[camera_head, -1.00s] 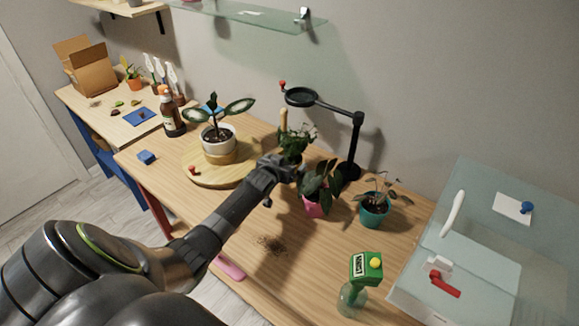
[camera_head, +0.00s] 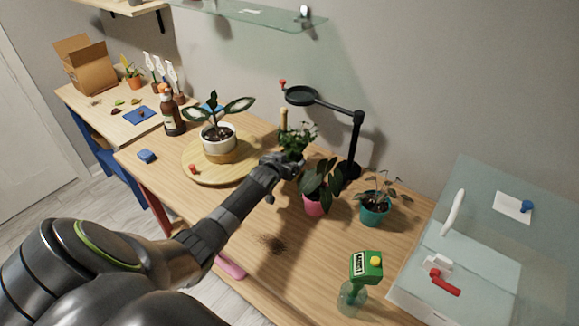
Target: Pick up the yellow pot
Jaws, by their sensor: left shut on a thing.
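My left gripper (camera_head: 284,166) is shut at a bushy green plant (camera_head: 295,139) near the middle of the table. The plant is upright, with a tan stake (camera_head: 283,118) showing just behind it. The pot under this plant is hidden behind the gripper, so I see no yellow on it. I cannot tell whether its base is clear of the table. My right gripper is not in view.
Close right of the gripper stand a pink pot (camera_head: 314,207) and a teal pot (camera_head: 374,213). A black magnifier stand (camera_head: 356,145) is behind. A white pot (camera_head: 219,139) stands on a round board (camera_head: 196,174) to the left. A spray bottle (camera_head: 353,297) is at front.

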